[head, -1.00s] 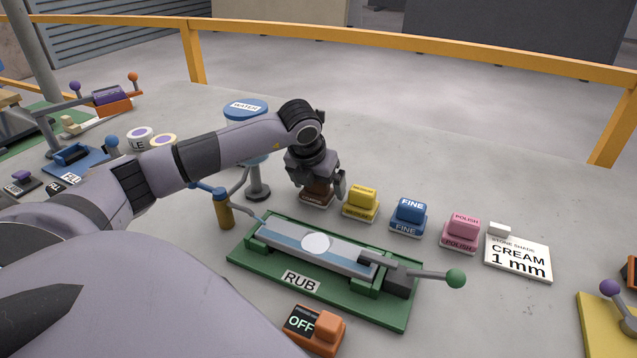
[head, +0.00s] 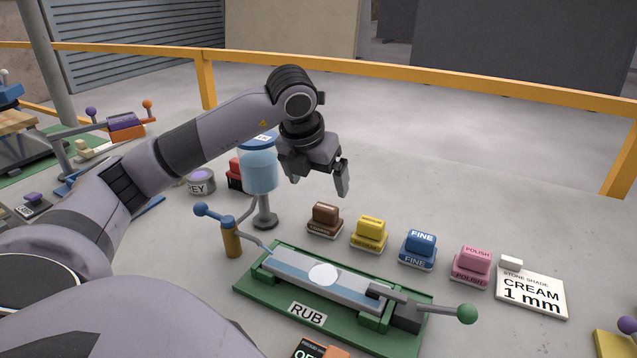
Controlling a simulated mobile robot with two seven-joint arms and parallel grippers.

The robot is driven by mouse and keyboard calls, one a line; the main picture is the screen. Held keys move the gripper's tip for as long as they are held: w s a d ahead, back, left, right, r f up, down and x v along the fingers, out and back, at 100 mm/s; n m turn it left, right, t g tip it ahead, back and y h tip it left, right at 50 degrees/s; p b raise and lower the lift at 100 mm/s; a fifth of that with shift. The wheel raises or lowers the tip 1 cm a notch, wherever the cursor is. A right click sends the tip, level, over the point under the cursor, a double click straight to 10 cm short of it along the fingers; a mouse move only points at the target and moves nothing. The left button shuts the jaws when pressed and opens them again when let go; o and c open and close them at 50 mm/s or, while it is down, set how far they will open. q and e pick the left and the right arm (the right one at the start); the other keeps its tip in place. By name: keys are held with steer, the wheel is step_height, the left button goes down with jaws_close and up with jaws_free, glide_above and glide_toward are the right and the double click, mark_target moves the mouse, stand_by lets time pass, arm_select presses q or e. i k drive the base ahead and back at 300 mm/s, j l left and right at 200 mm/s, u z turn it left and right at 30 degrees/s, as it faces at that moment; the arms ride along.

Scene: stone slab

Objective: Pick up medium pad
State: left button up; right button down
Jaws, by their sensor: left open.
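The medium pad (head: 371,228) is a yellow block with a small label on top. It sits on its labelled base in a row of pads on the slab. The brown coarse pad (head: 325,215) is on its left and the blue fine pad (head: 420,243) on its right. My left gripper (head: 319,186) is open and empty. It hangs in the air above and behind the brown pad, to the upper left of the yellow pad. My right gripper is out of view.
In front is the green rub fixture (head: 345,339) with a green-knobbed lever. A water tank (head: 259,170) on a stand is beside my left forearm. A yellow rail (head: 400,73) runs behind.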

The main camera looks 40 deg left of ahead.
mark_target(369, 236)
steer(key=k, duration=1)
